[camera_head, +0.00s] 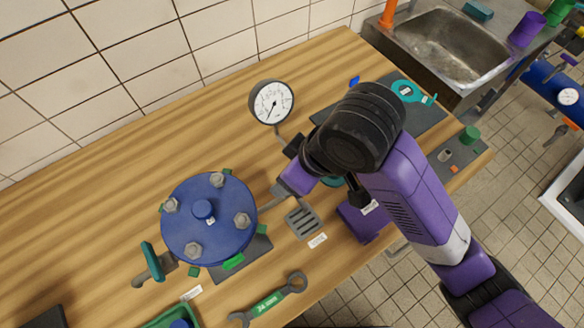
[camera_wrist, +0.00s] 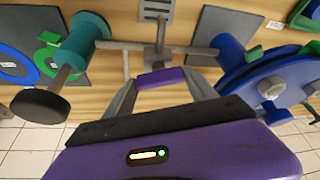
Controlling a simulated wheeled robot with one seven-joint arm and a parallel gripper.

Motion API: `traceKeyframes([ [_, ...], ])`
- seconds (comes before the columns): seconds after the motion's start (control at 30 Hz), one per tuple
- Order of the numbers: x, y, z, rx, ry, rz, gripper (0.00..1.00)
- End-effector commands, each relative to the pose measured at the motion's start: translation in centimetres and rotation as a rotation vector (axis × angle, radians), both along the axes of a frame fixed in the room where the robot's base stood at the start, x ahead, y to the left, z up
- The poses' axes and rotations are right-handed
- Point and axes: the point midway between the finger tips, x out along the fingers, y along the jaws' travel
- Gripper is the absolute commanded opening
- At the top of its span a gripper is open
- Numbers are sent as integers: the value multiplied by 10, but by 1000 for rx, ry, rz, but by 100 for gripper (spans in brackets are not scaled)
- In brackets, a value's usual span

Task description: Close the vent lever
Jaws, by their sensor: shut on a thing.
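The vent lever shows in the wrist view as a purple handle (camera_wrist: 160,77) on a grey valve body (camera_wrist: 156,55) in a thin pipe. My gripper (camera_wrist: 161,82) has one finger at each end of the purple handle and is shut on it. In the head view my gripper (camera_head: 279,189) is over the pipe, just right of the blue round flange cover (camera_head: 190,235). My arm and gripper hide the handle there. The lever's exact angle is hard to tell.
A pressure gauge (camera_head: 271,102) stands behind my gripper. A grey slotted grate (camera_head: 303,221) lies in front of it. The sink (camera_head: 440,45) is at the back right. Left-back wood is clear.

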Motion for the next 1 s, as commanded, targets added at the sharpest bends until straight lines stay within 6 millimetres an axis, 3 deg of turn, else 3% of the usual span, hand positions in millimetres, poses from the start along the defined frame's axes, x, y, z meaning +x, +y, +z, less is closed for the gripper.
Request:
traceKeyframes([
  [0.43,-2,2,2,0,0,-301,25],
  [1.0,-1,1,1,0,-1,-384,25],
])
